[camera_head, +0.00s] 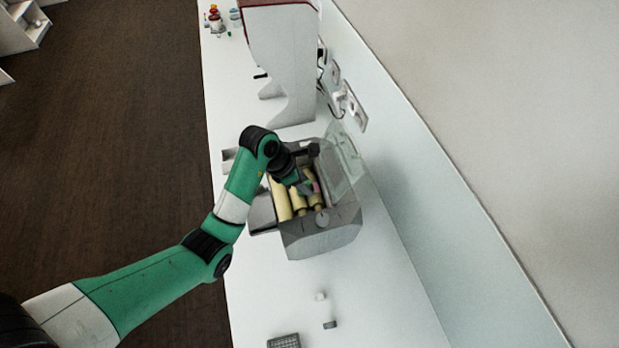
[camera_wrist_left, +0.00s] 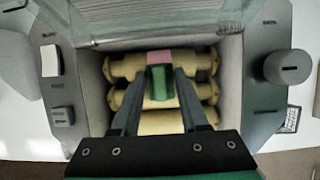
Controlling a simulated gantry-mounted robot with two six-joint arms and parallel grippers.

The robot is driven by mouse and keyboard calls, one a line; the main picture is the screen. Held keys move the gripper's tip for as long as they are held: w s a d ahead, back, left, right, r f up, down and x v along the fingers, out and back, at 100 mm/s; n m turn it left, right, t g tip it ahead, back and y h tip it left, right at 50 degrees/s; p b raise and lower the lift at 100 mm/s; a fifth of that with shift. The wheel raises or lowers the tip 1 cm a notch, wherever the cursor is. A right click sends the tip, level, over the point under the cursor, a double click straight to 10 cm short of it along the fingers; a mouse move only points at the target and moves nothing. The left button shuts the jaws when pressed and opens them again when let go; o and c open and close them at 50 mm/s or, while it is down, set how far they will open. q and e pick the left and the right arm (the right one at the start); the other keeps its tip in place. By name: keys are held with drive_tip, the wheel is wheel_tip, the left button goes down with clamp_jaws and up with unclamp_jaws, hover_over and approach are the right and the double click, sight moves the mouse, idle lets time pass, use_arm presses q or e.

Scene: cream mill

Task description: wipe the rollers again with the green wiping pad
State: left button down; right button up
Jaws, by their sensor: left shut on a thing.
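The cream mill (camera_head: 318,240) is a grey machine on the white counter, with its clear lid (camera_head: 345,165) raised. Its cream-yellow rollers (camera_head: 281,199) lie in the open top and also fill the well in the left wrist view (camera_wrist_left: 135,68). My left gripper (camera_head: 304,186) reaches down over the rollers. In the left wrist view it is shut on the green wiping pad (camera_wrist_left: 160,82), which has a pink part (camera_wrist_left: 159,57) at its far end. The pad is over the rollers; whether it touches them I cannot tell. My right gripper is not in view.
A tall white and red machine (camera_head: 280,60) stands behind the mill. A dark grate (camera_head: 284,341) and a small white item (camera_head: 321,297) are on the counter in front. A knob (camera_wrist_left: 288,67) stands up on the mill's side. The wall is to the right.

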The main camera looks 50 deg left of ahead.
use_arm(q)
drive_tip(key=shift+w+d+f+b, duration=0.3)
drive_tip(key=shift+w+b, duration=0.25)
drive_tip(key=shift+b, duration=0.45)
drive_tip(key=shift+w+b, duration=0.25)
drive_tip(key=shift+b, duration=0.1)
drive_tip(key=shift+w+d, duration=0.1)
drive_tip(key=shift+w, duration=0.05)
drive_tip(key=shift+r+p, duration=0.25)
drive_tip(key=shift+p, duration=0.15)
drive_tip(key=shift+s+a+r+p, duration=0.1)
drive_tip(key=shift+s+a+p, duration=0.15)
drive_tip(key=shift+s+p, duration=0.6)
drive_tip(key=shift+s+a, duration=0.1)
drive_tip(key=shift+s, duration=0.05)
drive_tip(key=shift+f, duration=0.2)
